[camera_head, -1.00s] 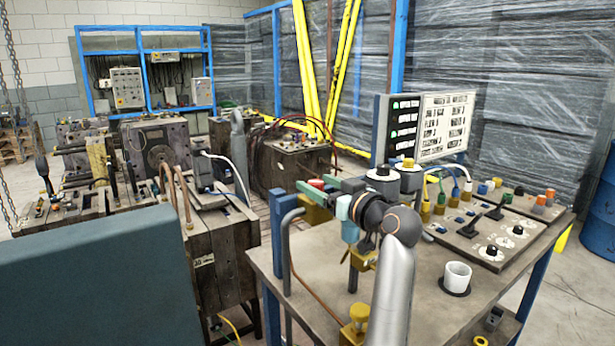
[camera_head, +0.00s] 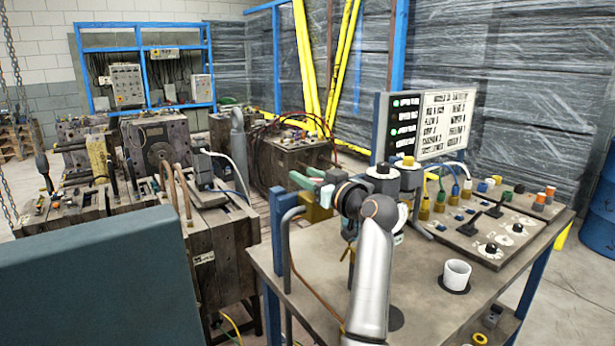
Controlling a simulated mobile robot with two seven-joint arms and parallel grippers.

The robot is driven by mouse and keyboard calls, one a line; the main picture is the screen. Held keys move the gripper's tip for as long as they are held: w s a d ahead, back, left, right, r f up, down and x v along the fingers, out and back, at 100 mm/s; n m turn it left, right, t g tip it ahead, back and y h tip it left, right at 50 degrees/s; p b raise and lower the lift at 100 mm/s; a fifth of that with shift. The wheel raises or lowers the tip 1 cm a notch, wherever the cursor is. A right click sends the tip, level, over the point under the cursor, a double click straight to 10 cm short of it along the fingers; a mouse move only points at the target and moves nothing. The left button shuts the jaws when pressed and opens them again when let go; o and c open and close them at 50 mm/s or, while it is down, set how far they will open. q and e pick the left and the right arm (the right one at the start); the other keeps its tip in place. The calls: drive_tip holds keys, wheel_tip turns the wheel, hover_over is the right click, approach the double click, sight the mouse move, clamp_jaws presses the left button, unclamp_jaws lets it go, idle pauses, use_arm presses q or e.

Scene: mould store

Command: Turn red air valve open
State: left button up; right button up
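My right gripper (camera_head: 308,178), with green fingers, reaches from the bottom over the bench's left back corner. Its fingertips are at the top of a brass-yellow valve body (camera_head: 317,211). The red handle seen there earlier is now hidden by the fingers and hand. I cannot tell whether the fingers grip it or only stand around it, nor how far the handle is turned. My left gripper is not in view.
The bench (camera_head: 420,287) carries a white cup (camera_head: 456,274), a panel with levers and knobs (camera_head: 480,237) and a display board (camera_head: 446,124). A bent grey pipe (camera_head: 287,250) stands by its left edge. Heavy moulds (camera_head: 160,143) fill the left. Bare bench top surrounds the cup.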

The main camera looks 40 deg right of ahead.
clamp_jaws()
drive_tip(key=shift+f, duration=0.1)
